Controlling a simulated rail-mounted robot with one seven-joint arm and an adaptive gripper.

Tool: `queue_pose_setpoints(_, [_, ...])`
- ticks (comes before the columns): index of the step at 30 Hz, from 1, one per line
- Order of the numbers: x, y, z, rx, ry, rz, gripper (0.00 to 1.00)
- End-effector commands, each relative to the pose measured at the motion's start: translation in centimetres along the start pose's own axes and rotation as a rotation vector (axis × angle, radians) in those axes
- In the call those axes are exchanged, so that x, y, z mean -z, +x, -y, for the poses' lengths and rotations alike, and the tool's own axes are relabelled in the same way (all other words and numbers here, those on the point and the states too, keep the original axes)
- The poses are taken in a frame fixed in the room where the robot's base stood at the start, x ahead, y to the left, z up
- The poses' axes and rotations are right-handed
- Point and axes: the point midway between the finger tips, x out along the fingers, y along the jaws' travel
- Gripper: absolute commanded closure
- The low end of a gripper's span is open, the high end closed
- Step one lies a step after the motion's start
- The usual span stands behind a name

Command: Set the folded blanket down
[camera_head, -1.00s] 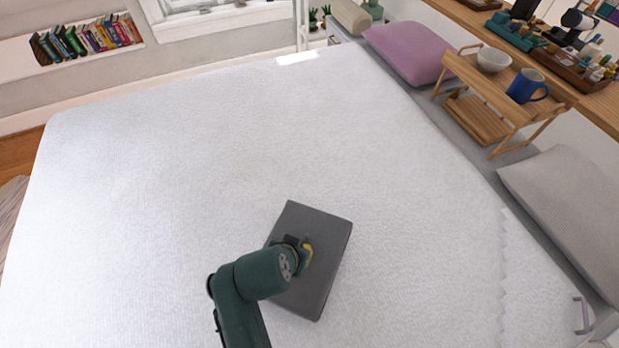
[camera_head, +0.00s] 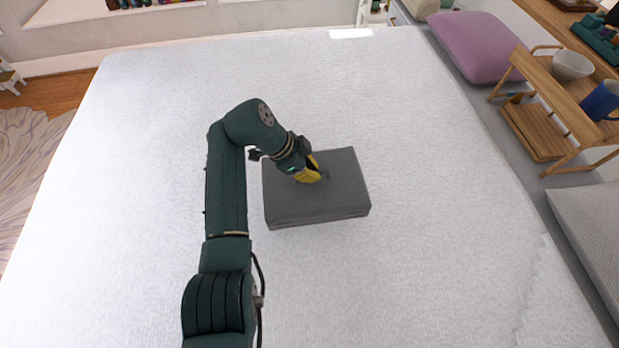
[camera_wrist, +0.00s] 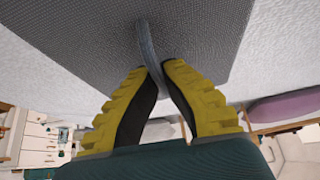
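The folded blanket (camera_head: 310,205) is a dark grey, flat square bundle over the middle of the white bed (camera_head: 420,270). It looks level; I cannot tell whether its underside touches the bed. My gripper (camera_head: 321,176) reaches down to its top from the left. In the wrist view, the yellow fingers of my gripper (camera_wrist: 156,72) are close together around a narrow grey strap on the blanket (camera_wrist: 95,35). The strap runs between the fingertips, and the grip looks closed on it.
The white bed is clear around the blanket. To the right are a purple pillow (camera_head: 478,45), a wooden tray stand (camera_head: 535,130) with a white bowl (camera_head: 573,64) and blue mug (camera_head: 602,100), and a grey pillow (camera_head: 590,220). A patterned rug (camera_head: 30,170) lies left.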

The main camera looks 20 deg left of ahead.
Motion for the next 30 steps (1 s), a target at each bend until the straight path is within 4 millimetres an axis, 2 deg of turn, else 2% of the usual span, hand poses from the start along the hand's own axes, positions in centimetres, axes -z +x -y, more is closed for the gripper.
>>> queue_pose_setpoints(8, [-2.1,3.9,0.2,0.005,0.002,-0.002,1.0])
queue_pose_setpoints(16, [-2.2,4.0,0.1,0.006,0.002,-0.001,1.0])
queue_pose_setpoints(18, [-2.4,4.1,0.0,0.002,-0.001,0.0,0.83])
queue_pose_setpoints(21, [-2.3,4.1,0.1,0.002,0.0,0.0,0.67])
queue_pose_setpoints(30, [-2.3,3.8,0.1,0.004,0.0,0.0,0.67])
